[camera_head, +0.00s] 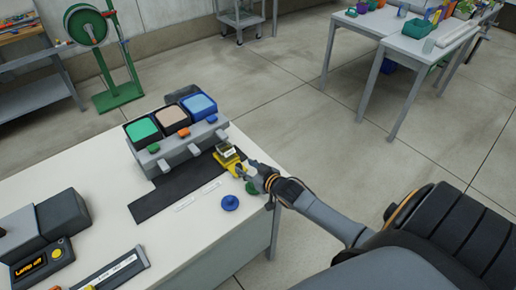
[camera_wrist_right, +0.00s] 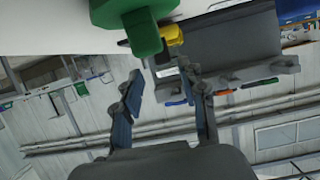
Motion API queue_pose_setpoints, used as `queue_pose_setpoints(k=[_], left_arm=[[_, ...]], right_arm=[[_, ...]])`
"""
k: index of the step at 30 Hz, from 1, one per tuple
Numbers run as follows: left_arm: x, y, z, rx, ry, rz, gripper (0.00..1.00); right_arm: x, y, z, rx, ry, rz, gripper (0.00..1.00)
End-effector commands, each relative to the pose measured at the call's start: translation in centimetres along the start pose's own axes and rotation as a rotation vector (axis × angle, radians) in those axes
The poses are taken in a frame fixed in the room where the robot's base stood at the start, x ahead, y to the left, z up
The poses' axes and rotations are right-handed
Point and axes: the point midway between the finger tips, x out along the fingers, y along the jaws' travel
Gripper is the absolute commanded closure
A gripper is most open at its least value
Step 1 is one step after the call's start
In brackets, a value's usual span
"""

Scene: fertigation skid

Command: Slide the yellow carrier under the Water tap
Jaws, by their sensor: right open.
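The yellow carrier (camera_head: 238,170) sits at the right end of the dark track (camera_head: 178,190), near the blue-topped tank, with a small dark, pale-labelled container (camera_head: 227,153) on it. In the right wrist view a yellow part (camera_wrist_right: 173,35) shows behind a green piece (camera_wrist_right: 145,35). Three taps (camera_head: 193,148) stick out of the grey dispenser; I cannot read which one is Water. My right gripper (camera_head: 254,176) is beside the carrier on its right; in the wrist view its fingers (camera_wrist_right: 166,95) are apart with nothing clearly between them. My left gripper is out of view.
The dispenser has green, tan and blue tank tops (camera_head: 199,105). A blue knob (camera_head: 230,202) and a green knob (camera_head: 251,188) are near the table's right edge. A lamp box (camera_head: 42,262) and a labelled bar (camera_head: 115,272) are at front left.

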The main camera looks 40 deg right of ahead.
Motion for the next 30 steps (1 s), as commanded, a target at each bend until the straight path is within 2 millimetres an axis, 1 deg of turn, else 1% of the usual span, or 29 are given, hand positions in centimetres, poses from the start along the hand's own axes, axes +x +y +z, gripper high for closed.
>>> queue_pose_setpoints(k=[1,6,9,12,17,30], left_arm=[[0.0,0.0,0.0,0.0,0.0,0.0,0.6],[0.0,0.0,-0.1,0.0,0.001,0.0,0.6],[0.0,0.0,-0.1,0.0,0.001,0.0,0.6],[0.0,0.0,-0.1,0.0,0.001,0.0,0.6],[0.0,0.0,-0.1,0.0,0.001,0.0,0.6],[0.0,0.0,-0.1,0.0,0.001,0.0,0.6]], right_arm=[[-1.2,0.0,0.1,0.0,-0.001,-0.001,0.58],[-4.3,0.1,0.1,-0.001,-0.001,0.001,0.58],[-5.6,0.1,0.0,0.0,0.0,0.001,0.58],[-6.4,0.1,0.0,0.0,0.0,0.001,0.58],[-7.0,0.2,0.0,0.0,0.001,0.001,0.58],[-6.9,0.2,0.0,0.0,0.001,0.001,0.58]])
